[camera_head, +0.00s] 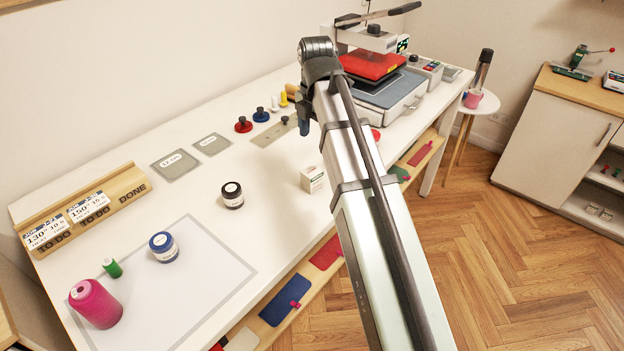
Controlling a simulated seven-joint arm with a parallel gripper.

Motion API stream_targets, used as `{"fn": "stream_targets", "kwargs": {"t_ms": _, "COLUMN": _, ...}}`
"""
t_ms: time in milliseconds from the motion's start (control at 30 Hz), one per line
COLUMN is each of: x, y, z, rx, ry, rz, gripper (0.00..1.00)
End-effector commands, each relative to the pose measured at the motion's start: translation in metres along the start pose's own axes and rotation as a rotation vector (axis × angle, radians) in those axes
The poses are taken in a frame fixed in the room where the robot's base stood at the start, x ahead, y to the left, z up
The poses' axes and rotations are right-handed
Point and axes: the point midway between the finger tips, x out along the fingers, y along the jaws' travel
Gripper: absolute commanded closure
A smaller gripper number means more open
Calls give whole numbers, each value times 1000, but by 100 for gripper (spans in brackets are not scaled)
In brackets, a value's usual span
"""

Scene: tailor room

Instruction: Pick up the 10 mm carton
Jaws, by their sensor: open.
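A small white carton (313,179) with a faint green and dark label stands upright on the white table (250,210), just left of my arm. Its printed size is too small to read. It is the only carton I can make out on the table. My gripper (304,122) is at the far end of my arm, above the table and apart from the carton, behind it in the picture. Only a dark part of the gripper shows, pointing down. The jaws are open, and I see nothing held. The arm hides part of the table to the right of the carton.
Grey labelled plates (175,165) lie behind. A heat press (385,85) stands at the far right end. The table around the carton's left is clear.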

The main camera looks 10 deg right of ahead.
Motion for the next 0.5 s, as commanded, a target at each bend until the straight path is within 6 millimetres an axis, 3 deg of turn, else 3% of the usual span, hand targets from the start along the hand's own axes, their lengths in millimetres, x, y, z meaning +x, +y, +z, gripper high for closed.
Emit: {"fn": "stream_targets", "kwargs": {"t_ms": 500, "x": 67, "y": -2, "z": -1, "rx": -9, "ry": 1, "rz": -2, "gripper": 26}}
